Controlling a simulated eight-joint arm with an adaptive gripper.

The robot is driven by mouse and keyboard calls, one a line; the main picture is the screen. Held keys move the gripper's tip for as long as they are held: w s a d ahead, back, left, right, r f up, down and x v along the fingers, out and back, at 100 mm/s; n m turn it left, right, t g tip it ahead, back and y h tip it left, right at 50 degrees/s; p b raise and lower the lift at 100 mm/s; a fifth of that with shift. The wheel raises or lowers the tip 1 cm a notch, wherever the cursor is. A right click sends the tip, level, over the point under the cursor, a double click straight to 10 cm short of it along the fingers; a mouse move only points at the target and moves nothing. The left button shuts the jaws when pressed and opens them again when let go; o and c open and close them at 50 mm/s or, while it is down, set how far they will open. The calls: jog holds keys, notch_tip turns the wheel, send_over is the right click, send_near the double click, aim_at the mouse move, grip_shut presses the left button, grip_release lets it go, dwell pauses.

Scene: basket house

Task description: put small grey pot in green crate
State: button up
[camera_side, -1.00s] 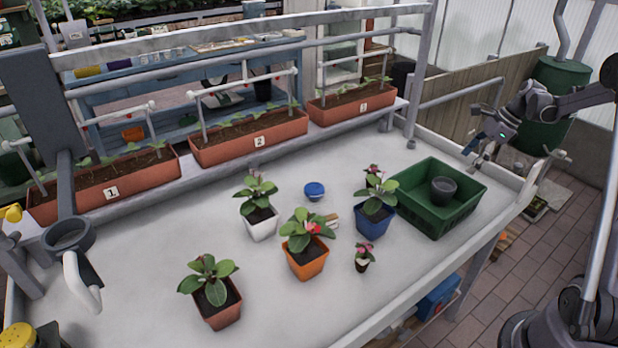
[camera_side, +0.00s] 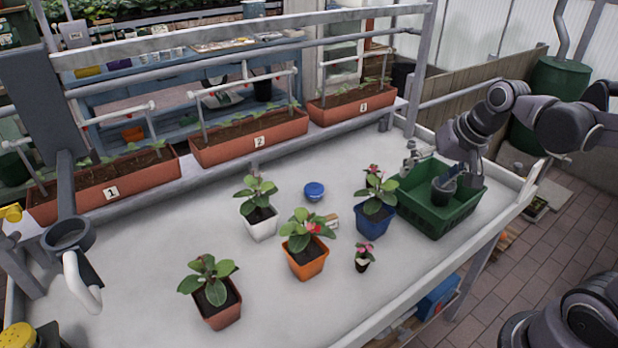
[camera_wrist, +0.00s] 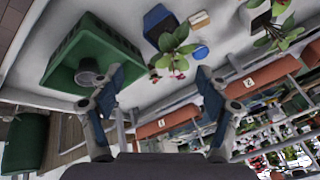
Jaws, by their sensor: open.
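The small grey pot (camera_side: 441,193) stands upright inside the green crate (camera_side: 436,224), at the right end of the table. The pot also shows in the wrist view (camera_wrist: 88,72), inside the crate (camera_wrist: 105,34). My gripper (camera_side: 438,166) is above the crate near its back side, with its fingers spread. In the wrist view its fingertips (camera_wrist: 160,80) are wide apart with nothing between them. The left finger there overlaps the crate's corner in the picture, just beside the pot. In the side view part of my gripper overlaps the pot's top edge; I cannot tell if they touch.
A blue pot with a plant (camera_side: 376,215) stands just left of the crate. A blue lidded dish (camera_side: 314,191), a white pot (camera_side: 261,222), an orange pot (camera_side: 306,262) and a tiny plant (camera_side: 363,258) stand further left. Planter boxes (camera_side: 248,139) line the back.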

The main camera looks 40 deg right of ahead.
jog(key=s+a+f+n+t, duration=0.1)
jog(key=s+a+n, duration=0.3)
jog(key=a+n, duration=0.2)
jog(key=shift+s+f+n+t, duration=0.4)
jog(key=shift+n, duration=0.4)
